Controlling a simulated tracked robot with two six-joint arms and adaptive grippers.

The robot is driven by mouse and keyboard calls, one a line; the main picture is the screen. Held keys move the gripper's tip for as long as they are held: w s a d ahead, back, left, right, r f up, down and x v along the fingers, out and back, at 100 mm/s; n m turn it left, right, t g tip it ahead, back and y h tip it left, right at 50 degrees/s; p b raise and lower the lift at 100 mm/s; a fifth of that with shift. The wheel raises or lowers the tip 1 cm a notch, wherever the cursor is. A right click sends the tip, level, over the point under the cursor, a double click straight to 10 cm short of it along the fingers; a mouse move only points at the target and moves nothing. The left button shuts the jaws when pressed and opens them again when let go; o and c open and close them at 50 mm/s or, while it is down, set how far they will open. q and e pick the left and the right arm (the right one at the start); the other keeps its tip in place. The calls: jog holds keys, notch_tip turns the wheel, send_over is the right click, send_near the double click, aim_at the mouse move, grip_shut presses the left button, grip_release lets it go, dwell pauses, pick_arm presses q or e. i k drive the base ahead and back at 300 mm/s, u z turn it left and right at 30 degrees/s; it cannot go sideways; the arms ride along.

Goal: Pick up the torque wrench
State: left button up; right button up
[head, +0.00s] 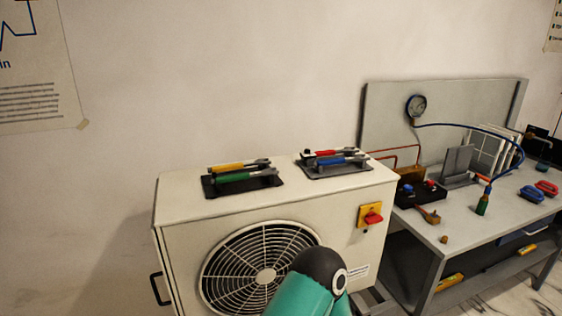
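Several wrench-like tools with coloured handles lie in two holders on top of a white fan unit (180,208). The left black holder (211,188) carries a yellow-handled tool (228,167) and a green-handled tool (232,177). The right grey holder (345,170) carries a red-handled tool (324,153) and a blue-handled tool (331,162). I cannot tell which of these is the torque wrench. Neither of my grippers shows; only a teal and black link of my arm is in view at the bottom.
A red switch (373,217) is on the unit's front. To the right stands a grey bench (470,226) with a round gauge (416,105), a blue hose (478,127) and small fittings. The unit's top is clear around the holders.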

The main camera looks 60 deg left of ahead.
aim_at(316, 153)
jog(key=u, duration=0.05)
jog(key=k, duration=0.5)
jog(key=u, duration=0.7)
jog(key=i, duration=1)
